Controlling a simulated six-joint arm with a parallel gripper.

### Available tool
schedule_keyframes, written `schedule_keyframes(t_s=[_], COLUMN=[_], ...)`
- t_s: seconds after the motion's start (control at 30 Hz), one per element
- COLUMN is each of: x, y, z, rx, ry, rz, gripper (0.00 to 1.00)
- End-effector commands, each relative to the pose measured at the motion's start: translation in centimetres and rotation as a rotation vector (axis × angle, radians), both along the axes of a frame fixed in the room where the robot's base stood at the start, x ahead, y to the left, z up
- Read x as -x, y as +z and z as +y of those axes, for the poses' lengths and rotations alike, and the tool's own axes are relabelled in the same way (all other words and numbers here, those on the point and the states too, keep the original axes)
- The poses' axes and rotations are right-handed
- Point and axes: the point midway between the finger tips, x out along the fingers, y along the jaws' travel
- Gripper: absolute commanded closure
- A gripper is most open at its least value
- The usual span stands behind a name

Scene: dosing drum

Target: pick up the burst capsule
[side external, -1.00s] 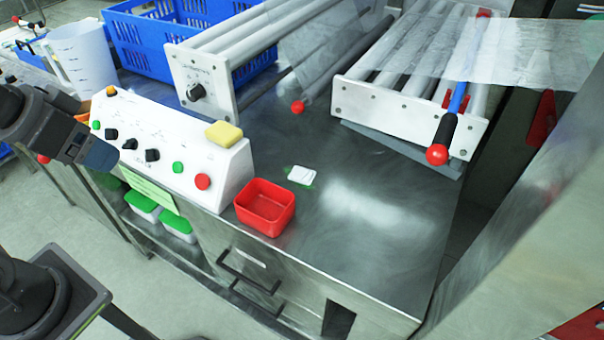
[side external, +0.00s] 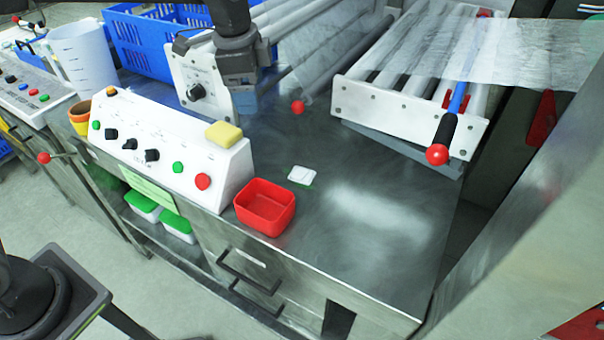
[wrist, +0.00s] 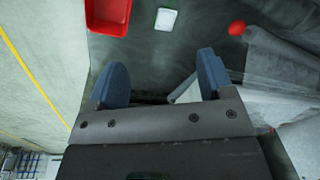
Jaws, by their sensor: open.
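A small flat white pad (side external: 301,175), which I take for the burst capsule, lies on the steel table; a thin green edge shows at its lower side. It also shows in the wrist view (wrist: 165,19) at the top, ahead of my fingers. I cannot make out a tear in it. My gripper (side external: 246,104) hangs above the table behind the control panel, up and left of the pad and apart from it. In the wrist view its two blue fingers (wrist: 161,75) stand wide apart with nothing between them.
A red open tray (side external: 265,225) stands left of the pad, near the front edge. A white control panel (side external: 150,135) with a yellow sponge (side external: 223,134) on top is further left. Roller frames (side external: 410,118) stand behind, one with a red-knobbed lever (side external: 437,154). The table right of the pad is clear.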

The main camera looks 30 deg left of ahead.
Motion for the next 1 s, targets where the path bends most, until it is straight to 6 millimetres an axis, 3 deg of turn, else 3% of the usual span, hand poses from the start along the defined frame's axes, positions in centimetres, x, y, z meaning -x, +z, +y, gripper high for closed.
schedule_keyframes(t_s=[0.1, 0.3, 0.57, 0.8, 1.0], x=[-3.1, -5.8, -6.5, -6.4, -6.5], y=[-3.6, -8.0, -10.8, -15.4, -17.8], z=[-2.4, -5.1, -5.9, -5.9, -5.9], rx=[-0.026, -0.049, -0.055, -0.055, -0.055], ry=[-0.154, -0.339, -0.403, -0.400, -0.399], rz=[0.054, 0.109, 0.129, 0.130, 0.126], gripper=[0.26, 0.26, 0.26, 0.26, 0.26])
